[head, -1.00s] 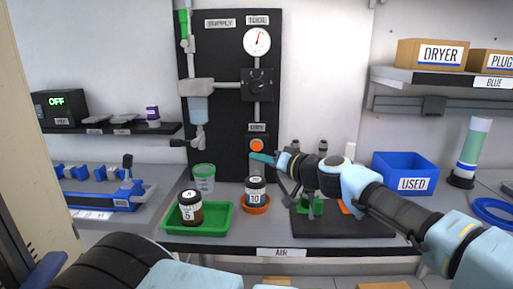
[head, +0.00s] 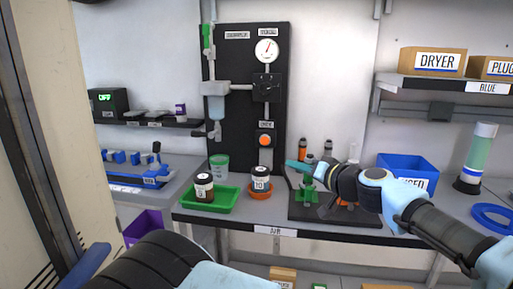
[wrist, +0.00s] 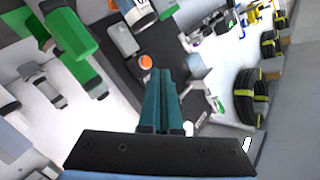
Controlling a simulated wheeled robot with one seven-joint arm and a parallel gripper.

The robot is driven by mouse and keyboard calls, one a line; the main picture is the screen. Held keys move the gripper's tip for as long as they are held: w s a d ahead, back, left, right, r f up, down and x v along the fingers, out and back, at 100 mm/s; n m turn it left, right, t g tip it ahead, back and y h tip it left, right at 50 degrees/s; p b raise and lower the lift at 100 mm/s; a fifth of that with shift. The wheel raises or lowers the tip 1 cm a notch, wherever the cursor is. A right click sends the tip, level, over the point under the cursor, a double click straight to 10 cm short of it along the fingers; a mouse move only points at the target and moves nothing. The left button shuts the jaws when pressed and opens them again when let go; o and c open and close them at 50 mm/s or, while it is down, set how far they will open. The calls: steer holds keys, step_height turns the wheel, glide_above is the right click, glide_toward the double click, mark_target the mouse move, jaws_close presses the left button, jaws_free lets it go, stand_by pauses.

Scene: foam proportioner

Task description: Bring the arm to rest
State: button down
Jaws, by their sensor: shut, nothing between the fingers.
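My arm (head: 400,200) reaches in from the lower right of the head view. In the wrist view the orange button (wrist: 146,62) lies beyond the fingertips, apart from them.
A black panel (head: 235,110) with a gauge (head: 266,50) stands behind the bench. A green tray (head: 222,199) holds a jar (head: 204,187); another jar (head: 261,179) stands on an orange dish. A blue bin (head: 408,167) is behind my arm.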

steer(key=a+f+g, duration=0.2)
steer(key=a+f, duration=0.1)
steer(key=a, duration=0.1)
steer(key=s+a+f+n+g, duration=0.1)
steer(key=a+f+g, duration=0.1)
steer(key=a+f, duration=0.2)
steer(key=a+f+g+y, duration=0.1)
steer(key=a+f+g, duration=0.2)
steer(key=a, duration=0.2)
steer(key=shift+s+f, duration=0.25)
steer(key=shift+f, duration=0.1)
steer(key=s+a+f+g, duration=0.2)
steer(key=f, duration=0.1)
steer(key=s+a+f+g, duration=0.1)
steer(key=a, duration=0.1)
steer(key=shift+f+n+h, duration=0.2)
steer(key=shift+n+h, duration=0.2)
steer(key=s+f+g+h, duration=0.4)
steer(key=s, duration=0.3)
step_height(320, 180, up, 13)
steer(key=m+t+h, duration=0.2)
steer(key=h, duration=0.3)
steer(key=shift+s+m+h, duration=0.3)
steer(key=shift+s+h, duration=0.05)
steer(key=shift+h, duration=0.05)
steer(key=shift+w+d, duration=0.1)
steer(key=shift+d, duration=0.05)
stand_by(0.7)
